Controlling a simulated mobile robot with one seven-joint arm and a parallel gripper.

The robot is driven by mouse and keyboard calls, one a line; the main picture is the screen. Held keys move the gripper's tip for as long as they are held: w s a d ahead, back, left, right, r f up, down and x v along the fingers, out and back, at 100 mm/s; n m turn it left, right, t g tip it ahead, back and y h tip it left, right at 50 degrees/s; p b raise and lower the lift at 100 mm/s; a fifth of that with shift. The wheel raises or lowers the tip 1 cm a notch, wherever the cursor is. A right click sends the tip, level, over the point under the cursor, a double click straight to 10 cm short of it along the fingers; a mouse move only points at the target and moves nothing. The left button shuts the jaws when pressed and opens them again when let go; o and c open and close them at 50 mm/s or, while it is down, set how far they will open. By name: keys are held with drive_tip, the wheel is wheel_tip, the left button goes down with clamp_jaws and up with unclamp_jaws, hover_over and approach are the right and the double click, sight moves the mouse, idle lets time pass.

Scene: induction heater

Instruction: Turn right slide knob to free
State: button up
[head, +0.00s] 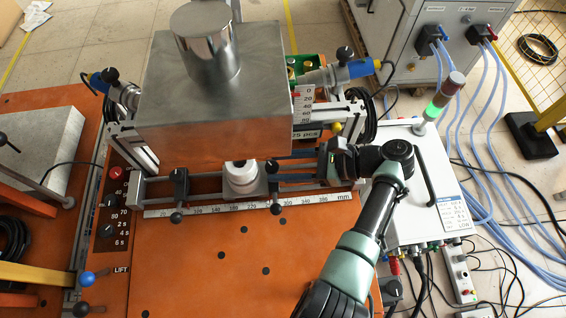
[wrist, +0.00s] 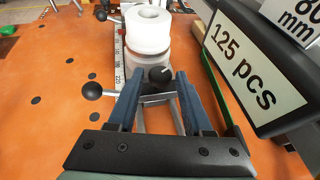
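The right slide (head: 273,185) sits on the rails in front of the steel box, just right of the white cylinder. Its black knob (head: 272,166) shows in the wrist view (wrist: 160,74) with a pale pointer line on top. A ball-ended lever (wrist: 92,90) sticks out from the slide's side; its ball shows in the head view (head: 277,208). My gripper (head: 288,178) reaches in from the right along the rails. In the wrist view my gripper (wrist: 155,82) has its two blue fingers apart, with the knob at their tips. I cannot tell whether they touch it.
A white cylinder (head: 240,176) stands left of the slide, and a left slide (head: 180,185) lies beyond it. The steel box (head: 215,115) rises behind the rails. A "125 pcs" display (wrist: 255,75) is close on the gripper's right. The orange table (head: 240,270) in front is clear.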

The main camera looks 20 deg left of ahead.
drive_tip(key=v, duration=1.3)
drive_tip(key=shift+p, duration=0.3)
drive_tip(key=shift+o, duration=0.2)
drive_tip(key=shift+s, duration=0.15)
drive_tip(key=shift+o, duration=1.2)
